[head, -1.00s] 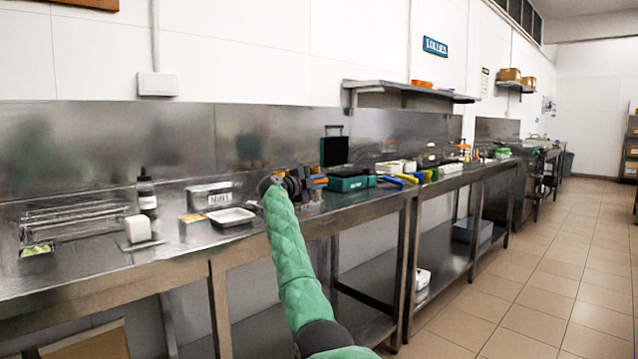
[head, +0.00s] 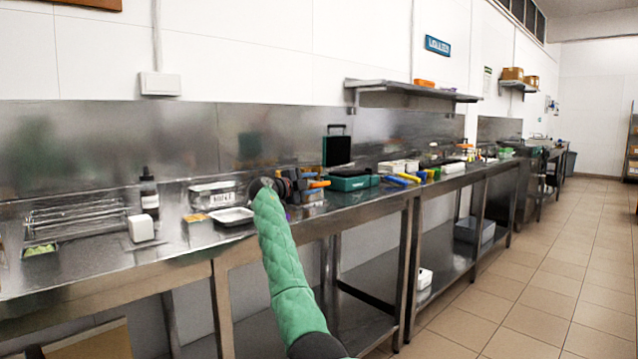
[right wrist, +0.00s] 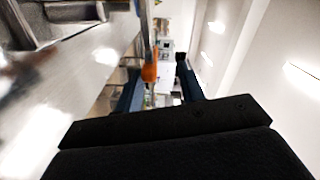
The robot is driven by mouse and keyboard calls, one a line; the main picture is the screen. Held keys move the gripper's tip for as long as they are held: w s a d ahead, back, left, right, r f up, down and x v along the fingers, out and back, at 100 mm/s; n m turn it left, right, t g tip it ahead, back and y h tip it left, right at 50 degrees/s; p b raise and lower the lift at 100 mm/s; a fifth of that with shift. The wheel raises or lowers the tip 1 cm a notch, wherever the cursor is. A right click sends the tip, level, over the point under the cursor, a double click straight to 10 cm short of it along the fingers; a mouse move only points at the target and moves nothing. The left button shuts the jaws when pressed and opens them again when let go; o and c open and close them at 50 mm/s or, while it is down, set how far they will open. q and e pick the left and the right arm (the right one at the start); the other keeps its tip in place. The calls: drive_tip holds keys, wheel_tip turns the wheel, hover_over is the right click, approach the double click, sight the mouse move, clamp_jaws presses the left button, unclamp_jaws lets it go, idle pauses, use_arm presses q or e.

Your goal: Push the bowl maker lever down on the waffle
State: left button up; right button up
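My right arm in its green sleeve reaches over the steel counter in the head view, and its right gripper (head: 300,187) is small and partly hidden there. In the right wrist view the two dark fingers (right wrist: 160,85) stand apart. An orange grip on a thin grey rod (right wrist: 149,72), which looks like the lever, shows between them, closer to the left finger; I cannot tell whether they touch. Orange also shows beside the gripper in the head view (head: 318,184). The bowl maker's body is not clearly made out; the arm and gripper cover that spot. My left gripper is not in view.
A teal case (head: 350,183) and an upright black panel (head: 337,150) stand just right of the gripper. The tiled floor (head: 540,270) is clear.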

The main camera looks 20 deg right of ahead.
drive_tip(key=shift+v, duration=1.7)
drive_tip(key=shift+f, duration=0.15)
